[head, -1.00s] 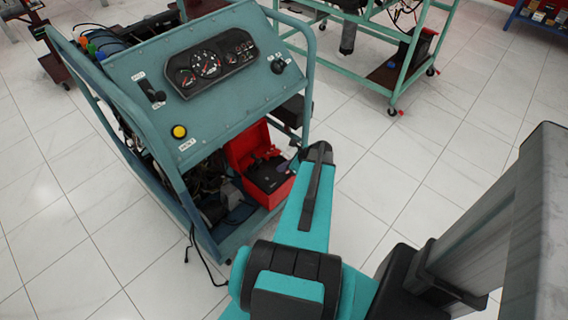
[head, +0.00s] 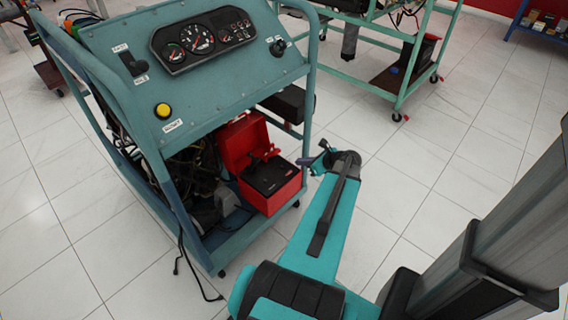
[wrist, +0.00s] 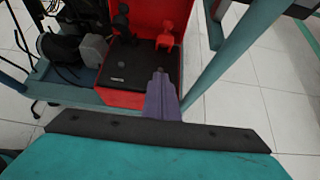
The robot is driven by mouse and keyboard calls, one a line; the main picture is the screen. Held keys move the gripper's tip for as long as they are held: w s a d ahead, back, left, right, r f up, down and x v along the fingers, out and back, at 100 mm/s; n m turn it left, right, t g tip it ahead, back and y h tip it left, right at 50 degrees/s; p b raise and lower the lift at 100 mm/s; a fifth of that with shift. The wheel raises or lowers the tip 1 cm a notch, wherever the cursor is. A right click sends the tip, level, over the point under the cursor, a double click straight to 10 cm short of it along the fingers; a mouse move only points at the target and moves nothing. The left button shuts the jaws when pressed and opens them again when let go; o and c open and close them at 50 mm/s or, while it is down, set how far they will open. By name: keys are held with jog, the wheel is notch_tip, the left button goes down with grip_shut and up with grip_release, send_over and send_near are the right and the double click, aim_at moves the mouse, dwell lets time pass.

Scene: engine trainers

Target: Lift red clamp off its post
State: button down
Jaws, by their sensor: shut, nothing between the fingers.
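The red clamp (wrist: 167,36) stands upright on the far right of the battery's black top (wrist: 140,62) in the wrist view. It appears seated on its post, but the post itself is hidden. A black clamp (wrist: 122,20) stands to its left. My gripper (wrist: 160,74) is shut and empty, in front of the red clamp and apart from it. In the head view my gripper (head: 304,161) is just right of the red battery box (head: 285,193). The red clamp is hard to pick out there against the red lid.
The battery box sits low inside the teal engine-trainer frame (head: 310,90). A frame post (wrist: 235,50) rises close to the right in the wrist view, and a lower rail (wrist: 80,96) crosses in front. The tiled floor (head: 390,170) on the right is clear.

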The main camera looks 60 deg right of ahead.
jog(key=shift+s+d+f, duration=0.25)
jog(key=shift+s+f, duration=0.15)
jog(key=shift+f, duration=0.15)
jog(key=shift+w+f+b, duration=0.1)
jog(key=shift+w+b, duration=0.05)
jog(key=shift+b, duration=0.15)
jog(key=b+x, duration=0.1)
jog(key=x, duration=0.8)
jog(key=shift+d+f+b, duration=0.1)
jog(key=shift+f+b, duration=0.05)
jog(key=shift+b, duration=0.2)
jog(key=shift+w+d+r, duration=0.1)
jog(key=shift+w+r, duration=0.25)
jog(key=shift+w, duration=0.25)
jog(key=shift+w+d+r, duration=0.1)
jog(key=shift+w+r, duration=0.2)
jog(key=shift+w, duration=0.3)
jog(key=shift+w+r+b, duration=0.3)
jog(key=shift+w+r, duration=0.25)
jog(key=shift+s+d+r, duration=0.1)
jog(key=shift+d, duration=0.05)
